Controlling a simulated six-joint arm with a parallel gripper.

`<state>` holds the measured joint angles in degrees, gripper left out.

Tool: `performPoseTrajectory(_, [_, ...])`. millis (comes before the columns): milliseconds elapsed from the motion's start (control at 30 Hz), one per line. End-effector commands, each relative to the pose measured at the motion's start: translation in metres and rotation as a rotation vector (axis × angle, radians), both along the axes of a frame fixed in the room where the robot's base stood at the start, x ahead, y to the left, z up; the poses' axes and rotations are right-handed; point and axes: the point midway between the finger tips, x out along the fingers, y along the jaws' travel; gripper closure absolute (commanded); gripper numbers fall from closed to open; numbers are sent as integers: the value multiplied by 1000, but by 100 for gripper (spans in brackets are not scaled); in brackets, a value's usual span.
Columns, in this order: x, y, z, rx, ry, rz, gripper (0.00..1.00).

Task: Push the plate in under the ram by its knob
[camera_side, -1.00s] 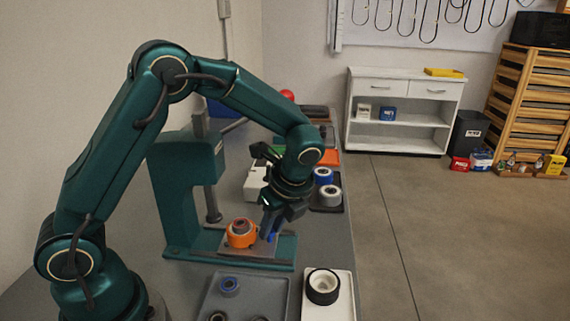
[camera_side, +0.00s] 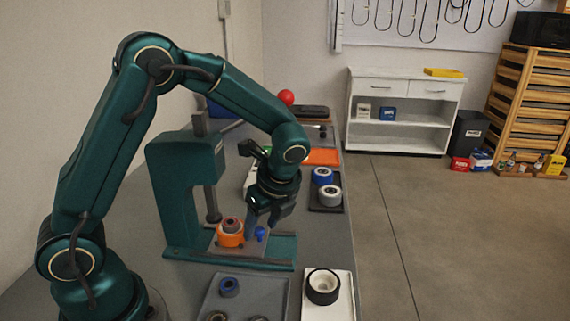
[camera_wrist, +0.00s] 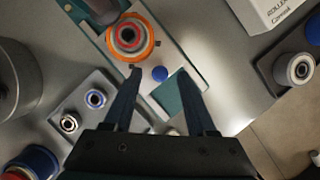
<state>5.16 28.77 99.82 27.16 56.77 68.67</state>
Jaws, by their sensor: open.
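The plate (camera_side: 243,246) lies on the teal press base and carries an orange-rimmed wheel (camera_side: 230,239). Its blue knob (camera_side: 260,233) stands at the plate's right end; the knob also shows in the wrist view (camera_wrist: 160,74). The press's grey ram (camera_side: 211,203) hangs above the base, just left of the wheel in the side view. In the wrist view the ram (camera_wrist: 104,9) appears at the wheel's upper left. My gripper (camera_wrist: 158,72) is open, with the knob between its fingertips in the picture. I cannot tell whether a finger touches it.
A grey tray (camera_side: 274,287) with several small parts and a white tray (camera_side: 345,290) with a black-rimmed wheel stand in front of the press. A dark tray (camera_side: 325,207) with blue and white rollers is behind right. A white box (camera_wrist: 272,13) lies nearby.

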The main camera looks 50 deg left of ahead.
Motion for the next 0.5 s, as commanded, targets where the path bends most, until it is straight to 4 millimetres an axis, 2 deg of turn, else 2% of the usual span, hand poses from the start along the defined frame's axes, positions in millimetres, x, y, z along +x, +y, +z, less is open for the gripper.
performPoseTrajectory(300, [1, -16, 37, 0, -5, -2, 43])
performPoseTrajectory(500, [0, -19, 45, -1, -2, -1, 43])
